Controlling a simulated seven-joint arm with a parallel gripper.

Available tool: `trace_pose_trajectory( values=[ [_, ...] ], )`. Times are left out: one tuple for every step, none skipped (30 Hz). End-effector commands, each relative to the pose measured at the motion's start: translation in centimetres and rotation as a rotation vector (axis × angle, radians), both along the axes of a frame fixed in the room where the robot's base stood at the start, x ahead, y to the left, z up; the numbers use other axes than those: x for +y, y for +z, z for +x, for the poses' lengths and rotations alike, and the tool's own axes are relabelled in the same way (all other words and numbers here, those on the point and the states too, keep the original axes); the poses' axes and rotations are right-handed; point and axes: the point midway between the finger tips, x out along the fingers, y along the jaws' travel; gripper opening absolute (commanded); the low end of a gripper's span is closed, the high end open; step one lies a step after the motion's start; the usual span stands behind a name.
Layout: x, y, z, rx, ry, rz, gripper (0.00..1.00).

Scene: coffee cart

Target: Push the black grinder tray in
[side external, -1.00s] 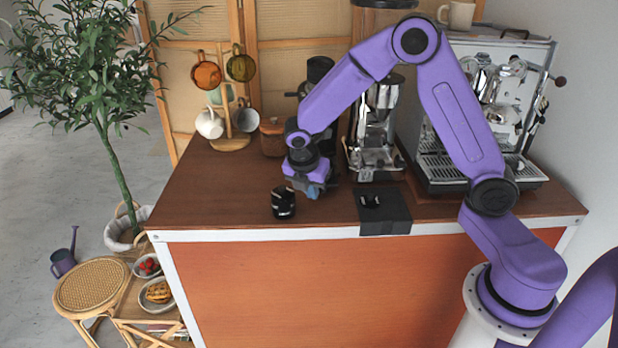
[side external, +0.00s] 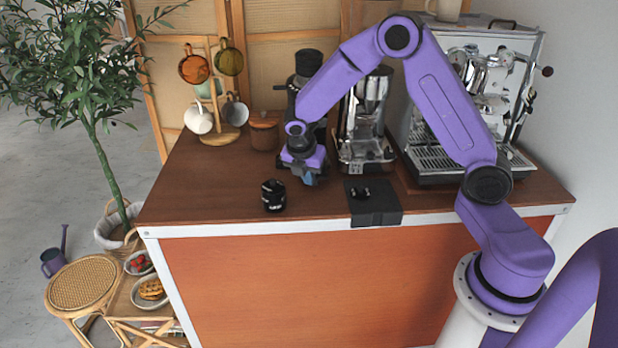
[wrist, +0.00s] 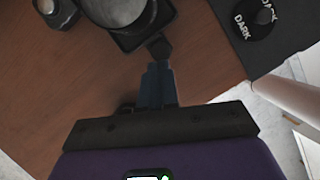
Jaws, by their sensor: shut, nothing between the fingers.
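The chrome grinder (side external: 365,120) stands on the counter to the right of my gripper (side external: 311,182). In the wrist view a black tray (wrist: 166,14) shows at the top, its edge around a round metal part. A small dark piece (wrist: 160,48) sticks out from the tray toward my fingertips. My gripper (wrist: 157,68) is shut and empty, its blue fingers pointing at this piece. They look very close to it or touching; I cannot tell which. The tray is hard to make out in the side external view.
A black canister (side external: 273,195) stands left of my gripper. A black mat (side external: 374,208) with small items lies at the front edge, right of it. The espresso machine (side external: 470,110) stands at the right. A mug tree (side external: 221,138) and wooden pot (side external: 264,133) are behind left.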

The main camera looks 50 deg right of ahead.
Motion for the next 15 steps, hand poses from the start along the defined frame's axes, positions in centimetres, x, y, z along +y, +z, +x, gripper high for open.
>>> trace_pose_trajectory(
  values=[
    [-0.5,0.0,0.5,-0.002,-0.005,0.001,0.0],
    [-0.9,0.0,0.9,-0.001,-0.005,0.0,0.0],
    [-1.4,0.0,1.4,-0.001,-0.006,0.0,0.0],
    [-1.7,0.0,1.8,-0.002,-0.005,0.001,0.0],
    [-2.1,0.0,2.1,-0.001,-0.006,0.0,0.0],
    [-2.7,-0.1,2.6,-0.001,-0.006,0.0,0.0],
    [-3.0,-0.1,3.0,-0.001,-0.006,0.0,0.0],
    [-3.4,-0.1,3.3,-0.001,-0.005,0.0,0.0],
    [-3.8,0.0,3.8,-0.001,-0.006,0.0,0.0],
    [-4.1,0.0,4.1,-0.001,-0.005,0.0,0.0],
    [-4.4,-0.1,4.3,0.0,-0.005,0.0,0.0],
    [-4.7,-0.1,4.6,-0.001,-0.004,0.0,0.0],
    [-4.9,-0.1,4.8,0.0,-0.004,0.0,0.0],
    [-5.1,-0.1,5.0,0.001,-0.004,0.0,0.0],
    [-5.2,-0.1,5.1,0.001,-0.004,0.0,0.0]
  ],
)
